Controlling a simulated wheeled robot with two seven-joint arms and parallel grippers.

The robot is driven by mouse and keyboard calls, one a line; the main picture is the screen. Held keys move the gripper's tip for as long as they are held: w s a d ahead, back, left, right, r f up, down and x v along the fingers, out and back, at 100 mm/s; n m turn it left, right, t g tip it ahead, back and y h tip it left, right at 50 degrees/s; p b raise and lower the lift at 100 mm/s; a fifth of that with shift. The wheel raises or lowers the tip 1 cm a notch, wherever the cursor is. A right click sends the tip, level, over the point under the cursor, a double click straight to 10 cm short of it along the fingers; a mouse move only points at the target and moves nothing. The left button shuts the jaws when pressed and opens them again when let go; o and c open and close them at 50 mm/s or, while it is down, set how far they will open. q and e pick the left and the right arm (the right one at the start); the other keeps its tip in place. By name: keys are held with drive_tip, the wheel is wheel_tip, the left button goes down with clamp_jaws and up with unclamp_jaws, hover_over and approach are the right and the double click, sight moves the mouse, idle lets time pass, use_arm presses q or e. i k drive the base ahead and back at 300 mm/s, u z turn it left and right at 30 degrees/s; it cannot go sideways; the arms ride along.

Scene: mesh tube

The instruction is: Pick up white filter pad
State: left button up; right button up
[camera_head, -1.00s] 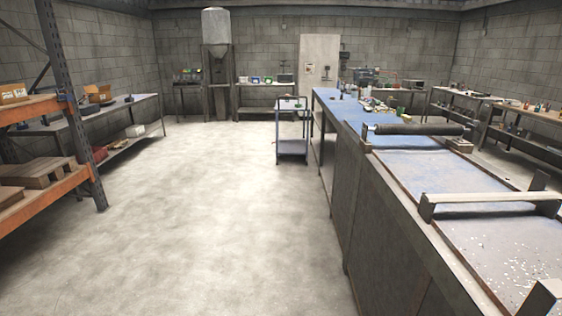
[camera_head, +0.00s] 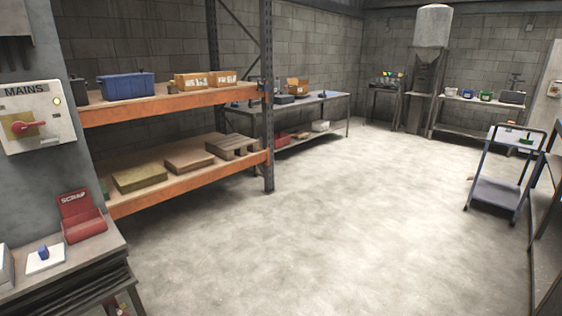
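A flat white square pad (camera_head: 46,262) lies on a small table at the lower left, with a small blue object (camera_head: 43,252) on top of it. It may be the white filter pad; I cannot tell for sure. Neither of my grippers is in view.
The table (camera_head: 85,262) also holds a red SCRAP bin (camera_head: 82,217). Above it is a MAINS switch box (camera_head: 36,117). An orange-beamed rack (camera_head: 180,100) stands behind with boxes and pallets. A trolley (camera_head: 497,190) stands at right. The middle floor (camera_head: 330,220) is clear.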

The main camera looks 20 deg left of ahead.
sight(46, 258)
drive_tip(key=u, duration=0.9)
drive_tip(key=i, duration=0.8)
drive_tip(key=u, duration=0.7)
